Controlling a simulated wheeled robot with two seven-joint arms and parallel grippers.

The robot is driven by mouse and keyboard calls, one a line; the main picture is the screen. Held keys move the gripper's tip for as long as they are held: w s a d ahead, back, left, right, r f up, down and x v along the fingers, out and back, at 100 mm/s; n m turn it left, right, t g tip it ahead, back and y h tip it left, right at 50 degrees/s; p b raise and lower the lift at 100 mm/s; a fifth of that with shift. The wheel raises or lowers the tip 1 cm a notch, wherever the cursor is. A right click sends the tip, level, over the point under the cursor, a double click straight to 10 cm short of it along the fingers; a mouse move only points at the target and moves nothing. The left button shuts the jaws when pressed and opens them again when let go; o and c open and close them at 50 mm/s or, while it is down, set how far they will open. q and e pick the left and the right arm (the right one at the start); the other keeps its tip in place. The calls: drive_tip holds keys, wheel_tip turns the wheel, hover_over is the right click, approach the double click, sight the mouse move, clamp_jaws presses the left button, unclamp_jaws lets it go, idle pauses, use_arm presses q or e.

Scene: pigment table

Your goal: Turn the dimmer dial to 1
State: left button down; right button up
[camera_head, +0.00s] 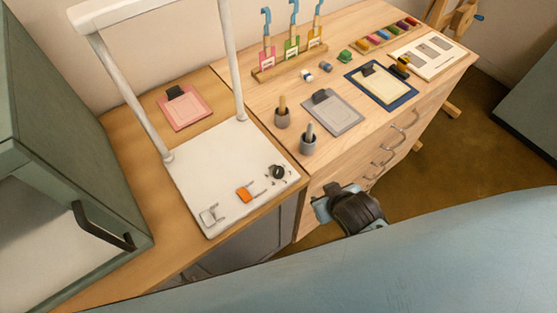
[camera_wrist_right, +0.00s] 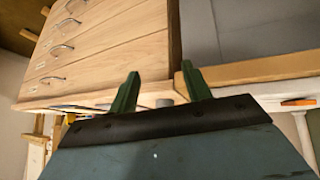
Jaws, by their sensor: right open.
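The dimmer dial (camera_head: 277,171) is a dark round knob at the right front corner of a white panel (camera_head: 215,165). Small marks surround it, too small to read. An orange switch (camera_head: 244,194) sits to its left on the same panel. My right gripper (camera_head: 322,208) is in front of the drawer unit, to the right of and below the dial, apart from it. In the right wrist view its two green fingers (camera_wrist_right: 160,92) are spread with nothing between them. The dial cannot be made out there. My left gripper is not in view.
A white post frame (camera_head: 125,85) rises from the panel. Two grey pots (camera_head: 308,147) with handles stand right of the panel, near a grey clipboard (camera_head: 333,113). A green cabinet with a black handle (camera_head: 103,228) stands at left. Drawer handles (camera_head: 383,160) protrude from the front.

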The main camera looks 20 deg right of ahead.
drive_tip(key=w+a+r+t, duration=0.3)
drive_tip(key=w+r+t, duration=0.3)
drive_tip(key=w+r, duration=0.4)
drive_tip(key=w+a+r+n+t+y, duration=0.3)
drive_tip(key=a+r+y, duration=0.1)
drive_tip(key=r, duration=0.3)
drive_tip(key=w+a+r+n+t+y, duration=0.2)
drive_tip(key=a+r+y, duration=0.1)
drive_tip(key=a+r, duration=0.3)
drive_tip(key=s+a+r+n+g+y+p, duration=0.1)
drive_tip(key=s+a+r+n+g+y, duration=0.2)
drive_tip(key=a+n+g+y, duration=0.4)
drive_tip(key=s+a+r+n+g+y+p, duration=0.1)
drive_tip(key=s+a+r+n+g+y, duration=0.3)
drive_tip(key=a+n+g, duration=0.4)
drive_tip(key=n+g+h, duration=0.2)
drive_tip(key=g+h, duration=0.1)
drive_tip(key=h, duration=1.4)
approach(279, 170)
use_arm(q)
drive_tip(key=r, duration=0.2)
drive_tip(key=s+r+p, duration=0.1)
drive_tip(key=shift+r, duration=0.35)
use_arm(e)
wheel_tip(279, 170, down, 9)
drive_tip(key=shift+a+r, duration=0.1)
drive_tip(key=shift+a, duration=0.05)
